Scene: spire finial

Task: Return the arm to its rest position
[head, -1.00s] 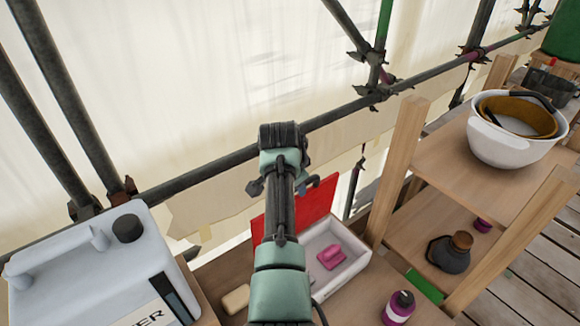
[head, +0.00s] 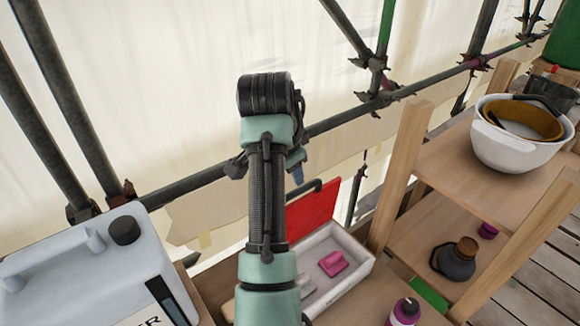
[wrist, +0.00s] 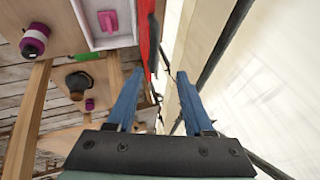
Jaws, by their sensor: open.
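My gripper (wrist: 155,98) shows in the wrist view as two blue fingers spread apart with nothing between them. In the head view my arm rises from the bottom middle, and only a small blue part of the gripper (head: 297,172) shows behind the arm; the fingertips are hidden there. The gripper is in the air in front of the pale sheeting, clear of the bench and the shelf.
A white tray (head: 352,285) holds a pink block (head: 333,263) beside a red panel (head: 312,215). A large white jerrycan (head: 75,270) stands at left. Scaffold tubes (head: 340,118) cross behind the arm.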

